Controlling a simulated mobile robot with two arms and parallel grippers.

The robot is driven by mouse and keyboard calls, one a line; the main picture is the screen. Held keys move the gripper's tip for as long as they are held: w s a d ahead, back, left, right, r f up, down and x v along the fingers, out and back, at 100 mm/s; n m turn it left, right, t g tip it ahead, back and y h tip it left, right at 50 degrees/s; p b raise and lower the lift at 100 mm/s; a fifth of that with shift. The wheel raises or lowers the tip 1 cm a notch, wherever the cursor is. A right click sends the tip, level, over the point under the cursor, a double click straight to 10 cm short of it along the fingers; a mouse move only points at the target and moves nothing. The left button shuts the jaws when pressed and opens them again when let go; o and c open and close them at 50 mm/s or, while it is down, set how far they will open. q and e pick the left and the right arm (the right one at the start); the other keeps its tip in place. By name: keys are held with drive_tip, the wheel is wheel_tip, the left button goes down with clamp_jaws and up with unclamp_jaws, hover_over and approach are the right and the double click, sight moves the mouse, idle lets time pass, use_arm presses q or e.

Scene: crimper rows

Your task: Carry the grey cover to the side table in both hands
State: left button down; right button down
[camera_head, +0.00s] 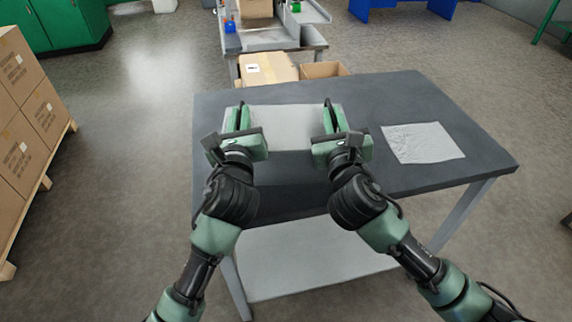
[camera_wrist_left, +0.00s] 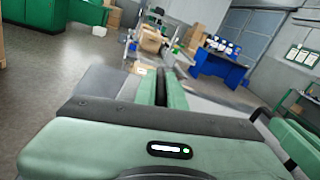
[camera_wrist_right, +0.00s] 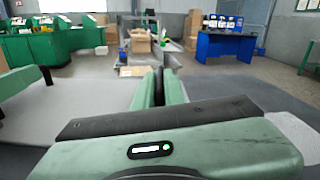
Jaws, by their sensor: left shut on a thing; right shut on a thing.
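The grey cover (camera_head: 283,128) is a flat, light grey panel in the head view, spanning between my two grippers over the dark table (camera_head: 440,110). My left gripper (camera_head: 240,117) is shut on its left side. My right gripper (camera_head: 330,115) is shut on its right side. Whether the cover rests on the tabletop or hangs just above it, I cannot tell. In both wrist views the fingers are close together and hide most of what they grip; part of the cover shows at the left in the right wrist view (camera_wrist_right: 70,100).
A crumpled light grey sheet (camera_head: 422,143) lies on the table's right part. Cardboard boxes (camera_head: 268,68) stand just behind the table's far edge. Stacked cartons (camera_head: 30,110) on a pallet stand at the left. The floor between them and the table is clear.

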use_arm(q)
drive_tip(key=c, duration=1.5)
unclamp_jaws()
use_arm(e)
drive_tip(key=c, duration=1.5)
unclamp_jaws()
use_arm(q)
drive_tip(key=shift+s, duration=0.1)
use_arm(e)
drive_tip(key=shift+s, duration=0.1)
drive_tip(key=shift+s, duration=0.1)
use_arm(q)
drive_tip(key=s, duration=0.8)
drive_tip(key=s+d, duration=0.1)
drive_tip(key=s, duration=0.3)
use_arm(e)
drive_tip(key=s, duration=0.8)
drive_tip(key=s+d, duration=0.1)
drive_tip(key=s, duration=0.2)
drive_tip(key=shift+s, duration=0.4)
